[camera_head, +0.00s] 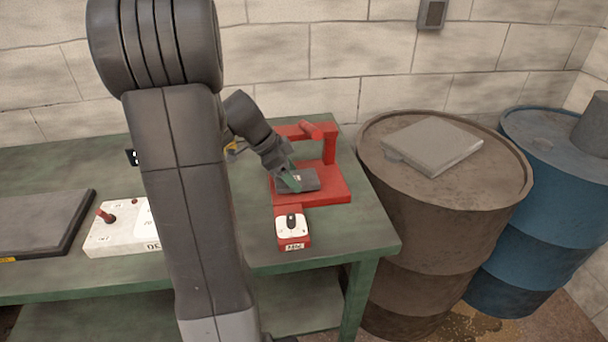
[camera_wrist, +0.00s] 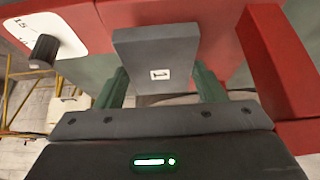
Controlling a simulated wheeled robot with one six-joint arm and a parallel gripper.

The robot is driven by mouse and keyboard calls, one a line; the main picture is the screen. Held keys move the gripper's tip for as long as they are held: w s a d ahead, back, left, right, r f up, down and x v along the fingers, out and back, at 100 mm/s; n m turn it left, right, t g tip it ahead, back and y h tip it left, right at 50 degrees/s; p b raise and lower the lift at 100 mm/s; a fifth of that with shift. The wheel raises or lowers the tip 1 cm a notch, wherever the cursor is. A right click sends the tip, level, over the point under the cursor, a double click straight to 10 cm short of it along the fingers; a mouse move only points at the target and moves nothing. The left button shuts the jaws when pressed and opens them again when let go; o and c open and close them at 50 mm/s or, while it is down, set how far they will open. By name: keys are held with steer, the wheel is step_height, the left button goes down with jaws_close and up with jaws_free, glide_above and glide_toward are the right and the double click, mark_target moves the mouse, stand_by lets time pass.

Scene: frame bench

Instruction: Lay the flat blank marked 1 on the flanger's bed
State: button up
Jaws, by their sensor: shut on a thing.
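The flat blank marked 1 (camera_wrist: 152,42) is a dark grey plate with a white label. It also shows in the head view (camera_head: 309,180). My gripper (camera_head: 290,180) has green fingers shut on the blank's near end; they also show on both sides of it in the wrist view (camera_wrist: 160,86). The red flanger (camera_head: 330,150) stands at the right end of the bench. The blank is over the flanger's red bed (camera_head: 335,191), roughly level; I cannot tell whether it touches. My fingers hide part of the blank in the head view.
A red control box with a black knob (camera_head: 292,229) sits in front of the bed. The flanger's red post (camera_wrist: 272,62) rises close by the blank. A white switch box (camera_head: 120,238) and a dark slab (camera_head: 40,225) lie left. Drums (camera_head: 440,225) stand right of the green bench.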

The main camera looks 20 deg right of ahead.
mark_target(304, 178)
steer(key=shift+s+d, duration=0.15)
steer(key=shift+d, duration=0.2)
steer(key=d, duration=0.1)
steer(key=d+f+p, duration=0.1)
steer(key=shift+s+d, duration=0.35)
steer(key=shift+w+a+f, duration=0.1)
steer(key=shift+f, duration=0.15)
steer(key=shift+f+b, duration=0.2)
steer(key=shift+b, duration=0.15)
steer(key=o, duration=1.2)
steer(key=shift+r, duration=0.1)
